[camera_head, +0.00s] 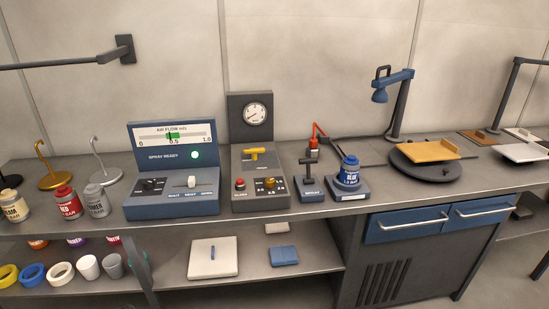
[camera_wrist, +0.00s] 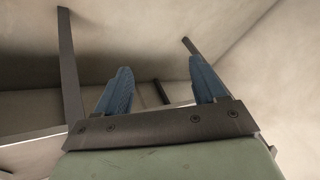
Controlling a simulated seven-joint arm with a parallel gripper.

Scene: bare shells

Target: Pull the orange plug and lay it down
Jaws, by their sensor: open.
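A small orange-red plug-like piece (camera_head: 314,143) with a bent orange-red lead above it stands upright on the bench, behind the dark T-handled spray switch block. It looks like the orange plug; its lower end is partly hidden, so I cannot tell how it is seated. My gripper (camera_wrist: 160,75) shows in the wrist view only, with two blue fingers spread wide and nothing between them. It faces pale wall panels and dark bars, away from the plug. The gripper is not seen in the head view.
The spray switch (camera_head: 311,188) and a blue can on a stand (camera_head: 349,176) are close in front of the plug. A gauge box (camera_head: 250,112) and control panel (camera_head: 172,205) stand left. A blue lamp (camera_head: 393,88) and round turntable (camera_head: 425,169) stand right.

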